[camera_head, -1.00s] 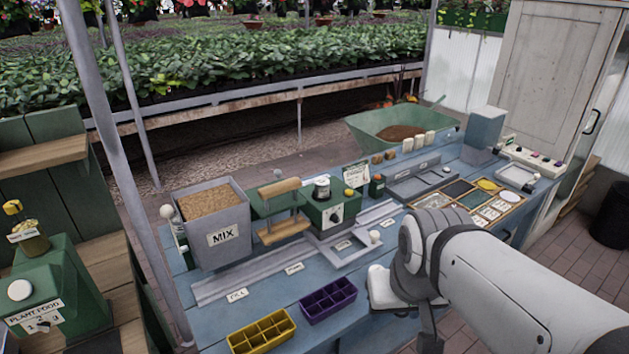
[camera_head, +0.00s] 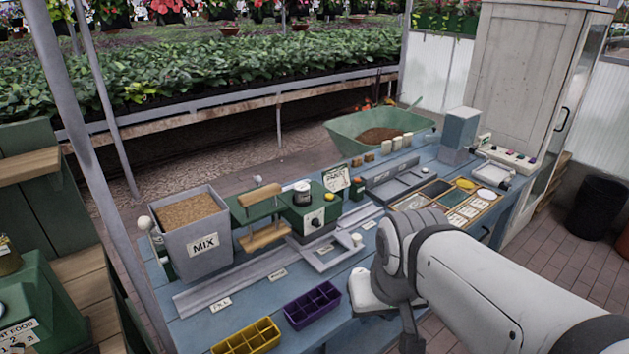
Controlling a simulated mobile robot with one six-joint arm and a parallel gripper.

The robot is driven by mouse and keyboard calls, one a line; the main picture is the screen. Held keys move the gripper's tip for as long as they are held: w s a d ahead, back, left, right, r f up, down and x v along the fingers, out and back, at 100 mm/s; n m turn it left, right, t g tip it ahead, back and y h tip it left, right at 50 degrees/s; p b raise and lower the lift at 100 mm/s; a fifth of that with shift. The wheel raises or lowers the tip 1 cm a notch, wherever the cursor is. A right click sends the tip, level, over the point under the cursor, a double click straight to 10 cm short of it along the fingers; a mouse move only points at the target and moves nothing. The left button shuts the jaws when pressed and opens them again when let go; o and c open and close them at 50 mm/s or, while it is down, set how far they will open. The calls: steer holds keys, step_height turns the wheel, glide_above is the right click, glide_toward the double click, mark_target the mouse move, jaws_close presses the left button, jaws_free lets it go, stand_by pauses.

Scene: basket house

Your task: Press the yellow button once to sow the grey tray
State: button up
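A small yellow button (camera_head: 329,197) sits on top of the green seeder box (camera_head: 316,218), beside a dark jar with a pale lid (camera_head: 302,190). The box has a round dial on its front. A grey tray-like carriage (camera_head: 322,262) with a white knob (camera_head: 356,239) lies at the foot of the box, on the grey rail (camera_head: 215,290). I cannot tell whether it is the task's grey tray or holds one. My white arm crosses the lower right, in front of the bench. My gripper does not show clearly in this view.
A grey mix hopper (camera_head: 203,243) stands left of the seeder. Yellow (camera_head: 246,338) and purple (camera_head: 312,306) cell trays lie at the bench's front. A green wheelbarrow (camera_head: 365,131) is behind.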

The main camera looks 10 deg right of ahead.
jaws_close()
stand_by(1.3)
